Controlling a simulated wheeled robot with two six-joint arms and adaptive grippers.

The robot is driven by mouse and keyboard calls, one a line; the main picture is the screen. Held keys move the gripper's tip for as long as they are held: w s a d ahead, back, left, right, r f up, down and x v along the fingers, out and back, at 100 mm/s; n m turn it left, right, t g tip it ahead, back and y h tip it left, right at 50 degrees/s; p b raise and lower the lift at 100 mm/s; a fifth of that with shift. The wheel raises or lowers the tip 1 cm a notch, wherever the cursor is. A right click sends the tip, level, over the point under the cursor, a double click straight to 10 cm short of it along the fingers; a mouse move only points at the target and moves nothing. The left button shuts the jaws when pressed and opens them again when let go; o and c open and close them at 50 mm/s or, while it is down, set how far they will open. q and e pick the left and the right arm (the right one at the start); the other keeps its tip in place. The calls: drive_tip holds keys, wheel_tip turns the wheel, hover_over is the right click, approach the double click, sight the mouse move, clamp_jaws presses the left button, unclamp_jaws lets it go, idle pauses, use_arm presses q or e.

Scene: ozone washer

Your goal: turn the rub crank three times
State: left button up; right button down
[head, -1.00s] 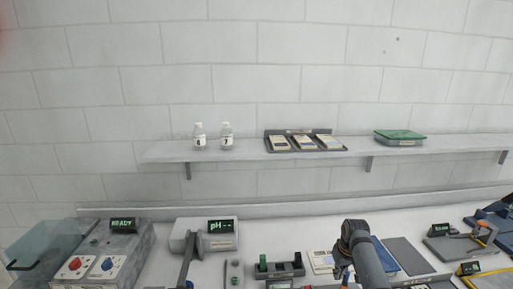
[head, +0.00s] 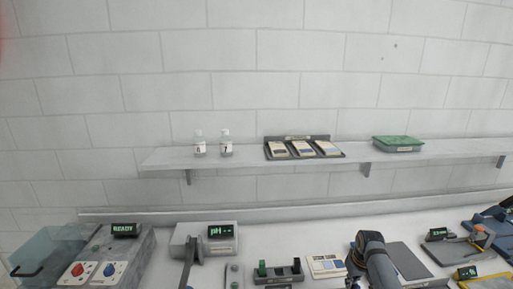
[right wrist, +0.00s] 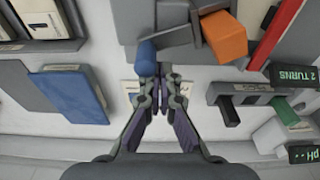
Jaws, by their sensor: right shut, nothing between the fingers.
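In the right wrist view, a grey crank arm (right wrist: 178,38) ends in a blue knob (right wrist: 146,55). An orange block (right wrist: 225,36) lies beside the arm. A small display (right wrist: 296,76) reads "2 TURNS". My right gripper (right wrist: 160,76) is shut and empty, with its fingertips close beside the blue knob; I cannot tell whether they touch it. In the head view my right gripper (head: 356,272) is low at the right of centre, and its fingertips are largely hidden. The crank cannot be made out there. My left gripper is not in view.
A stand with black and green parts (head: 279,271) and a card (head: 325,265) lie left of my right arm. A pH meter (head: 205,240) and a box with red and blue knobs (head: 120,255) stand farther left. A wall shelf (head: 240,156) runs behind.

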drive_tip(key=shift+a, duration=0.1)
drive_tip(key=shift+s+d+p, duration=0.7)
drive_tip(key=shift+s+p, duration=0.1)
drive_tip(key=shift+p, duration=0.05)
drive_tip(key=shift+s+d, duration=0.1)
drive_tip(key=shift+s, duration=0.05)
